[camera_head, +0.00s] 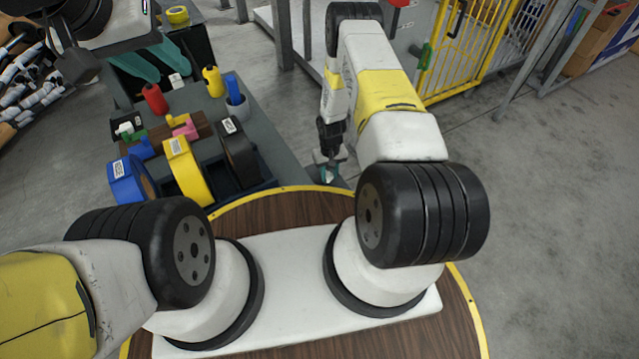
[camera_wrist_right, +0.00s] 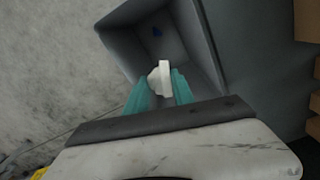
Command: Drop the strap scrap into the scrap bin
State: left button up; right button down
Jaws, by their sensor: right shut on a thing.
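The strap scrap (camera_wrist_right: 161,77) is a small white piece between the teal fingertips of my right gripper (camera_wrist_right: 160,88) in the right wrist view. That gripper is shut on it. Below it is the open grey scrap bin (camera_wrist_right: 118,22), and the scrap appears over its opening. In the head view my right gripper (camera_head: 329,173) is small, pointing down beside the bench's right end.
A yellow barrier (camera_head: 470,45) stands behind. Floor at the right is clear.

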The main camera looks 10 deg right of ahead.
jog(key=shift+f, duration=2.35)
jog(key=c, duration=1)
grip_release()
notch_tip(320, 180, up, 8)
jog(key=shift+f, duration=0.1)
